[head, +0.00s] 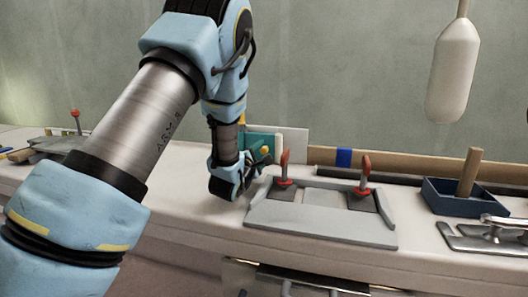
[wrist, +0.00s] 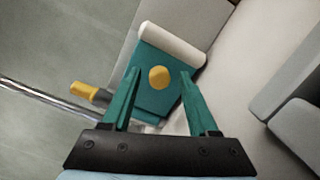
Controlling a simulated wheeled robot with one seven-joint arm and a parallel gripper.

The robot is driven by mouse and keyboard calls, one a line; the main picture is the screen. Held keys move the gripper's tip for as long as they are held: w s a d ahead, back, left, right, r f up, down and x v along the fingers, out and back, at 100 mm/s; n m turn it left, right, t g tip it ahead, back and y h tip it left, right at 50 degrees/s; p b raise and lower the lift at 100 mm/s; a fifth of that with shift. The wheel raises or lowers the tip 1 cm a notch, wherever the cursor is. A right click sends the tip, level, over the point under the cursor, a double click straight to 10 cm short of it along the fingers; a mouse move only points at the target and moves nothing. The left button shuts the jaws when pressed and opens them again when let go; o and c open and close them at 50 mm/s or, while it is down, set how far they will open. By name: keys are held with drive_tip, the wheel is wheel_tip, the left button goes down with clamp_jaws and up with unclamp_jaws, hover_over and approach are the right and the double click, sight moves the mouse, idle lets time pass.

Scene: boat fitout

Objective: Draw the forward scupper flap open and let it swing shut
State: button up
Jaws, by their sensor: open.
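The scupper flap looks to be the teal plate (wrist: 140,103) with a round yellow knob (wrist: 159,77) and a white rounded bar along its far edge. In the head view the teal plate (head: 258,139) stands behind the grey hatch, partly hidden by my arm, with its yellow knob (head: 265,150) near my gripper. My gripper (wrist: 160,72) is open, its two teal fingers on either side of the knob in the wrist view. I cannot tell whether the fingers touch it. In the head view my gripper (head: 252,172) is low beside the plate.
A grey panel (head: 320,228) with two red-handled levers (head: 285,168) lies right of my gripper. A blue tray (head: 450,196) holding a wooden block and a metal cleat (head: 490,238) are farther right. A white fender (head: 455,70) hangs above. A yellow-handled tool (wrist: 90,93) lies left in the wrist view.

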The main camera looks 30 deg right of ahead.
drive_tip(key=shift+x, duration=0.85)
drive_tip(key=shift+c, duration=0.2)
clamp_jaws()
idle(0.7)
